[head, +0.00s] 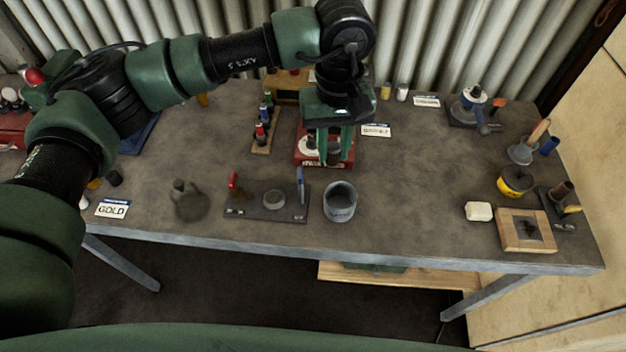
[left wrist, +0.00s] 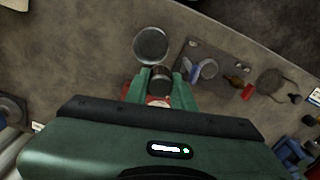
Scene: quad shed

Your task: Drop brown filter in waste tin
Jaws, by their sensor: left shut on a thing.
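My left gripper (head: 335,160) points down over a red box (head: 303,157) near the middle of the table. In the left wrist view its fingers (left wrist: 160,92) are closed on a small dark brown cylinder, the brown filter (left wrist: 160,76). In the head view the fingers largely hide the filter. The grey round waste tin (head: 340,203) stands open and upright near the table's front edge, just in front of the gripper. It also shows in the left wrist view (left wrist: 151,44), just beyond the filter and apart from it. My right gripper is not in view.
A dark plate (head: 266,212) with a red-handled tool and a blue upright piece lies left of the tin. A bottle rack (head: 263,138) stands behind it. A white block (head: 478,211) and wooden tray (head: 526,231) lie at right.

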